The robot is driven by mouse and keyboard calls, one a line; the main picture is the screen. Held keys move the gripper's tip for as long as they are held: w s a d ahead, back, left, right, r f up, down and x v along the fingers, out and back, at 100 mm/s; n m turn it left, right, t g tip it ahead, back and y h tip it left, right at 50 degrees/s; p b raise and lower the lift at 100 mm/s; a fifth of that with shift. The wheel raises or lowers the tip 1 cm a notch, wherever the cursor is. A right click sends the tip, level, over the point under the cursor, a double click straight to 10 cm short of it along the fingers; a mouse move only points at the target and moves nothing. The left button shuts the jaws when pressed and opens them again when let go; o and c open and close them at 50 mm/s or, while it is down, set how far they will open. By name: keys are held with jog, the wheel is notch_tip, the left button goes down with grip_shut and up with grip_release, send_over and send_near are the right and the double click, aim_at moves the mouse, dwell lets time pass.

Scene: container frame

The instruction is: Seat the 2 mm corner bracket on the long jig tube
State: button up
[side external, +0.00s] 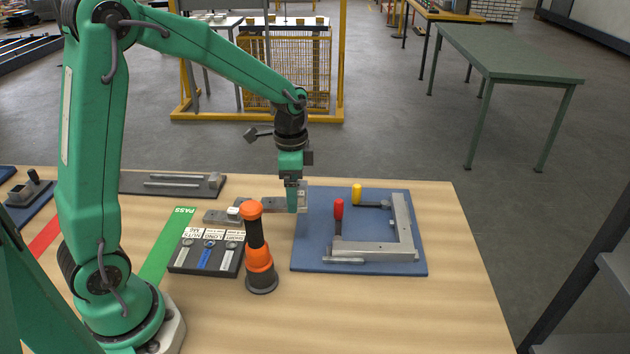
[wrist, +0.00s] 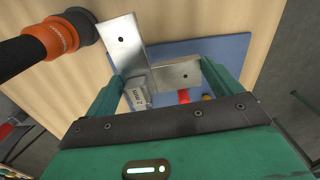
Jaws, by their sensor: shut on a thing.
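My gripper (side external: 292,208) is shut on the corner bracket, a silver L-shaped metal piece with a hole in each leg; one leg shows in the side view (side external: 303,198). In the wrist view the bracket (wrist: 124,42) sits between the green fingers of my gripper (wrist: 160,92), with a grey tab marked 2 mm. The gripper points down over the left edge of the blue jig board (side external: 310,255). The jig holds a U-shaped frame of grey tubes; the long tube (side external: 372,250) appears to be the front one. The bracket appears apart from the tubes.
A red-handled clamp (side external: 338,210) and a yellow-handled clamp (side external: 357,194) stand on the jig. An upright orange-and-black tool (side external: 260,262) stands left of the board. A black labelled tray (side external: 205,267) lies further left. The wooden table (side external: 400,315) is clear in front.

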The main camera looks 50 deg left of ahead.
dwell(0.3)
jog(key=shift+w+d, duration=0.35)
jog(key=shift+w, duration=0.15)
jog(key=w+d, duration=0.8)
jog(key=m, duration=0.1)
send_over(401, 238)
jog(key=shift+f, duration=0.4)
jog(key=shift+f, duration=0.15)
jog(key=shift+f, duration=2.5)
jog(key=shift+f, duration=0.75)
jog(key=o, duration=0.7)
jog(key=shift+o, duration=0.2)
